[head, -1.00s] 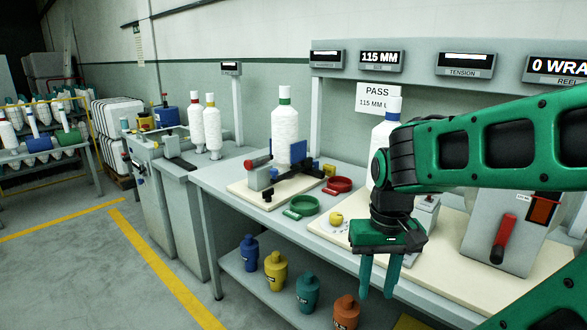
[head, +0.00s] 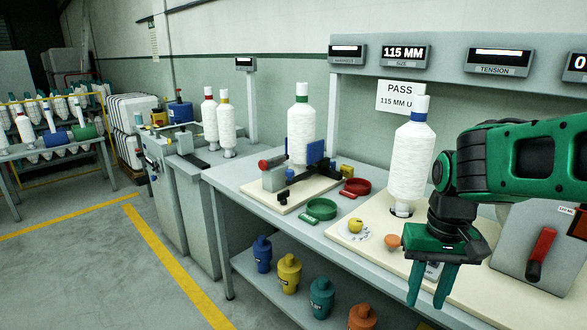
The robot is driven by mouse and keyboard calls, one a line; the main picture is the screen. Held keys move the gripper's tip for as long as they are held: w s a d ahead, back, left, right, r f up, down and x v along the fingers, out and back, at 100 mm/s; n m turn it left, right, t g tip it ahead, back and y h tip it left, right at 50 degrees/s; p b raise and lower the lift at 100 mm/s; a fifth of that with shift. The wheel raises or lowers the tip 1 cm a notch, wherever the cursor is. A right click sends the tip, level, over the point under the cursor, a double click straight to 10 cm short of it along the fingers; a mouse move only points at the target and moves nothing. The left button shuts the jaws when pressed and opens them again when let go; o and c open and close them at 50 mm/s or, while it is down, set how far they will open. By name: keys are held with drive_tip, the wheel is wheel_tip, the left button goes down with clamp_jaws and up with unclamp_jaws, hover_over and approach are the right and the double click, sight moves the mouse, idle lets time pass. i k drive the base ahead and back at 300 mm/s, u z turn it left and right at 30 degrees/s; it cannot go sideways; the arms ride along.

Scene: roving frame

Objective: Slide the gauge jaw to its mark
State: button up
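The gauge stands on a cream board (head: 330,184) on the bench. It has a grey end block (head: 275,180) with a red knob, a dark bar and a blue jaw (head: 315,152). A white bobbin (head: 301,135) with a green band stands upright at the gauge, its lower part partly hidden by it. I cannot make out a mark on the gauge. My gripper (head: 431,287) points down well to the right of the gauge and nearer me.
A green ring tray (head: 320,210) and a red ring tray (head: 356,187) lie near the gauge. A blue-banded bobbin (head: 410,165) stands behind my gripper. A display (head: 404,55) reads 115 MM above a PASS sign (head: 400,97). Coloured bottles stand on the lower shelf.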

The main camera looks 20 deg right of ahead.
sight(316, 149)
drive_tip(key=i, duration=0.95)
drive_tip(key=u, duration=0.05)
